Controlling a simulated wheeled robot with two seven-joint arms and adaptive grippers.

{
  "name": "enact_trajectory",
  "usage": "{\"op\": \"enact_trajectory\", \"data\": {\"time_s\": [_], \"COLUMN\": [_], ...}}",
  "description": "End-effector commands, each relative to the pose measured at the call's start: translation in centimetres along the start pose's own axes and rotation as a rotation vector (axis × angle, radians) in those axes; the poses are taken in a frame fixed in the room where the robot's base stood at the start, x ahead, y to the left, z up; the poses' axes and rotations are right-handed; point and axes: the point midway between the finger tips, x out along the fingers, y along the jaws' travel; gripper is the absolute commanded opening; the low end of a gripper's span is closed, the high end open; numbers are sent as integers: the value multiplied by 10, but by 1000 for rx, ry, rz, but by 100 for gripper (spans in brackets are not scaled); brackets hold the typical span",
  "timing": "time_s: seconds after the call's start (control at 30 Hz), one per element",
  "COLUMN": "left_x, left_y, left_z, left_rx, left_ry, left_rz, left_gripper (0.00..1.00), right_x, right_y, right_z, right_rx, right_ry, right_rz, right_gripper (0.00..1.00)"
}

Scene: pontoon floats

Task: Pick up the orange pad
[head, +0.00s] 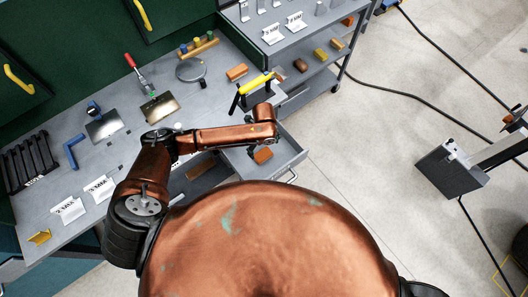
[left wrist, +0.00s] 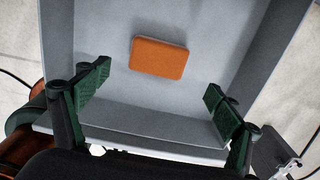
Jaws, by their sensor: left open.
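The orange pad (left wrist: 160,58) is a flat rounded block lying on the floor of an open grey drawer (left wrist: 150,119). In the head view the pad (head: 263,156) shows in the drawer (head: 291,152), just below my left wrist. My left gripper (left wrist: 160,96) is open, with green-padded fingers spread wide. In the head view the left gripper is mostly hidden beneath the wrist. My right gripper is not in view.
Another orange block (head: 237,72) lies on the grey bench. A yellow-topped black piece (head: 255,84) stands near the wrist. A brown block (head: 201,166) lies in the drawer area left of the pad.

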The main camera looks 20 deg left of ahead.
Motion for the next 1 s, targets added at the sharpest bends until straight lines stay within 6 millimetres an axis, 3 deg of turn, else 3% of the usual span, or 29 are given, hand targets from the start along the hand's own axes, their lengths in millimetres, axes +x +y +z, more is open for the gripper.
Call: {"op": "enact_trajectory", "data": {"time_s": [0.23,0.53,0.83,1.0], "left_x": [27,66,71,71], "left_y": [7,5,4,4], "left_z": [5,5,5,4], "left_rx": [-18,-18,-15,-15], "left_ry": [0,1,-1,-1], "left_rz": [3,0,-1,-1], "left_gripper": [86,86,86,74], "right_x": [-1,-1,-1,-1], "right_y": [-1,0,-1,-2], "right_z": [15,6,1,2], "right_rx": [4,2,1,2], "right_ry": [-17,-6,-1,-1], "right_rz": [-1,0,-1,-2], "right_gripper": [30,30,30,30]}}
